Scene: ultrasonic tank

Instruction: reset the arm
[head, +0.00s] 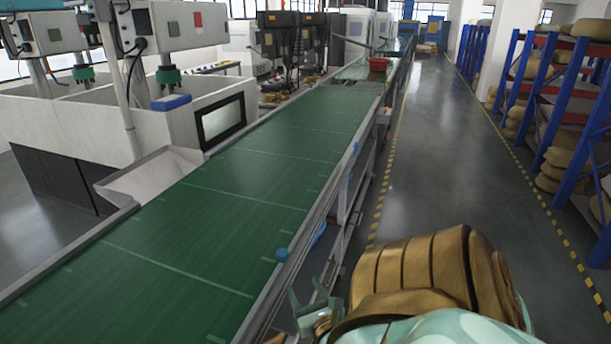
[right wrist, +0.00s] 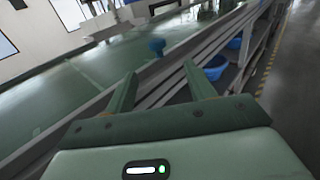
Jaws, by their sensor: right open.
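My right gripper (head: 306,290) is low in the head view, beside the near right edge of the conveyor. In the right wrist view its two green fingers (right wrist: 158,72) stand apart with nothing between them. My bronze and pale green right arm shows at the bottom of the head view. My left gripper is not in view.
A green conveyor (head: 265,160) with a metal side rail runs away from me. Blue bins (right wrist: 215,66) are under the conveyor. The aisle floor (head: 440,150) is clear; blue racks (head: 560,110) stand right.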

